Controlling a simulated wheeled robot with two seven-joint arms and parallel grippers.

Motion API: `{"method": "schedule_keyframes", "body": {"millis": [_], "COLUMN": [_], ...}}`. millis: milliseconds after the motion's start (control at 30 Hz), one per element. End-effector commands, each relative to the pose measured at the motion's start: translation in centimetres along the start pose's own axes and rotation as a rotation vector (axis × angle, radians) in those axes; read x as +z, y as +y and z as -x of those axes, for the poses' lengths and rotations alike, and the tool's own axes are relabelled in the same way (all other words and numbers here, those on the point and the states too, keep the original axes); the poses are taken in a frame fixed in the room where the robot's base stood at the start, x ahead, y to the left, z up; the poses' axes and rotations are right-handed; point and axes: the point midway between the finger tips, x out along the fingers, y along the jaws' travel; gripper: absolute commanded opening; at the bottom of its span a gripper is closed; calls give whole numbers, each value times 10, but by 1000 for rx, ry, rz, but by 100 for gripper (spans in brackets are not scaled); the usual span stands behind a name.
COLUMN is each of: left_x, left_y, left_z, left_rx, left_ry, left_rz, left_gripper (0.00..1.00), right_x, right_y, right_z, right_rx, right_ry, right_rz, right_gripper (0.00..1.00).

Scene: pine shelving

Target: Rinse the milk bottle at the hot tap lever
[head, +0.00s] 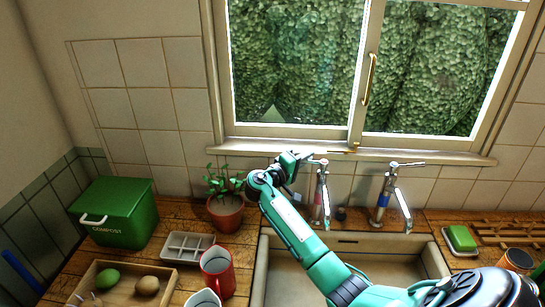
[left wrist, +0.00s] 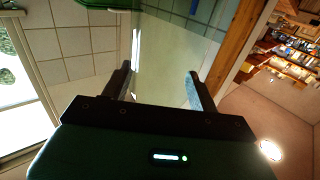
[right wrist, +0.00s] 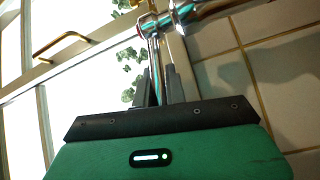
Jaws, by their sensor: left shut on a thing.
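The hot tap (head: 318,205), with a red band, stands behind the sink; its lever (head: 312,161) points left at the top. My right gripper (head: 297,159) is right at that lever. In the right wrist view its fingers (right wrist: 160,80) are close together, with chrome tap parts at and beyond their tips; contact is unclear. My left gripper (left wrist: 160,85) is outside the head view. In the left wrist view its fingers stand apart around a clear, see-through thing (left wrist: 165,55), likely the glass milk bottle. Its outline is hard to make out.
The sink (head: 350,245) lies below the taps, partly behind my right arm. A blue-banded tap (head: 383,200) stands to the right. A green sponge (head: 461,238) lies right.

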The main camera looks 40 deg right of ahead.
Motion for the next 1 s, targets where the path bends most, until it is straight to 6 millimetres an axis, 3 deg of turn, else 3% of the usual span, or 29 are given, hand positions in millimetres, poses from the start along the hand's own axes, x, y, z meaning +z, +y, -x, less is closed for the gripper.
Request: {"method": "schedule_keyframes", "body": {"millis": [333, 700, 1000], "left_x": [1, 12, 12], "left_y": [0, 0, 0], "left_z": [0, 0, 0], "left_rx": [0, 0, 0], "left_ry": [2, 2, 2], "left_rz": [0, 0, 0], "left_gripper": [30, 30, 30], "right_x": [1, 10, 10], "right_y": [-1, 0, 2], "right_z": [1, 11, 13], "right_rx": [-6, -57, -65], "right_ry": [17, 236, 275], "right_rz": [0, -13, -14], "right_gripper": [0, 0, 0]}}
